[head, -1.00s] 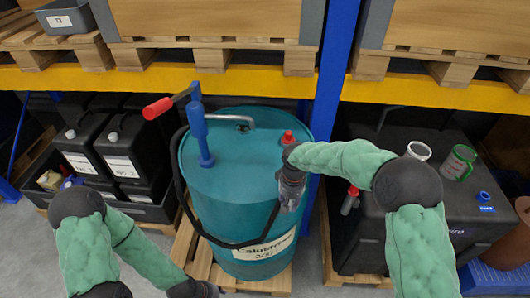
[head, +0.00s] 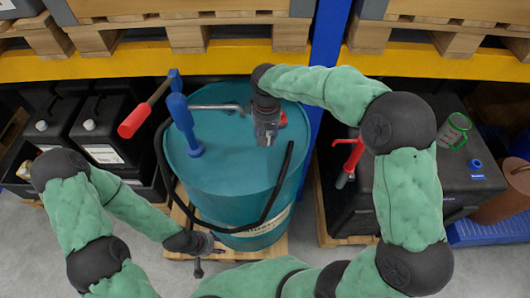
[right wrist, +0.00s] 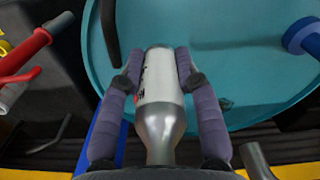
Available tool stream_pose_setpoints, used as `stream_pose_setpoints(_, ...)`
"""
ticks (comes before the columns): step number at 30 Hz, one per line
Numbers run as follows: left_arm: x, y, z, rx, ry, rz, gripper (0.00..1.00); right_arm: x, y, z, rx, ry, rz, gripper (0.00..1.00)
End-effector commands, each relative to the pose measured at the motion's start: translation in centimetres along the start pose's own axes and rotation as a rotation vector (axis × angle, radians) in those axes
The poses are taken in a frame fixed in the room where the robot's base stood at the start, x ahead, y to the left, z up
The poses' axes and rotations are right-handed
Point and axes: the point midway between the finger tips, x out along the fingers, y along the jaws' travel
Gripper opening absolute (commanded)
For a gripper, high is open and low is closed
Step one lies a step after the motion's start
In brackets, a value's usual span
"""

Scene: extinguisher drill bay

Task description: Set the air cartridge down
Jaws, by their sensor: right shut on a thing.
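The air cartridge (right wrist: 160,85) is a silver cylinder with a white label in the right wrist view. My right gripper (right wrist: 158,82) has one finger on each side of it and is shut on it. Its narrower neck points toward my palm. In the head view my right gripper (head: 266,138) is over the teal drum (head: 225,185), near the lid's right side, and mostly hides the cartridge. I cannot tell whether the cartridge touches the lid. My left gripper (head: 202,258) is low in front of the drum; its finger opening is unclear.
A blue hand pump (head: 184,125) with a red handle and a metal spout stands on the lid's left. A black hose (head: 282,185) curves around the drum. A red-handled tool (head: 347,160) is at right. The lid's front middle is clear. A yellow shelf beam (head: 130,70) runs behind.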

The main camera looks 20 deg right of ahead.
Motion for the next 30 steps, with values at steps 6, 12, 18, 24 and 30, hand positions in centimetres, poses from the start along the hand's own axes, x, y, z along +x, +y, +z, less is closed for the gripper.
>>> stream_pose_setpoints(6,0.1,0.0,0.0,0.0,0.001,0.0,0.4,4.4,0.0,0.0,0.0,-0.001,0.0,0.0)
stream_pose_setpoints(12,0.1,0.0,-0.1,0.0,0.001,0.0,0.4,5.9,0.1,0.0,0.0,0.001,0.001,0.0)
stream_pose_setpoints(18,0.2,-0.1,-0.1,0.0,0.001,0.0,0.4,7.8,0.0,0.0,0.0,-0.001,0.0,0.0)
stream_pose_setpoints(24,0.2,-0.1,-0.1,0.0,0.001,0.0,0.4,10.7,0.1,0.0,0.001,0.0,0.001,0.0)
stream_pose_setpoints(30,0.2,-0.1,-0.1,0.0,0.001,0.0,0.4,11.0,0.1,-0.1,0.001,0.003,0.001,0.0)
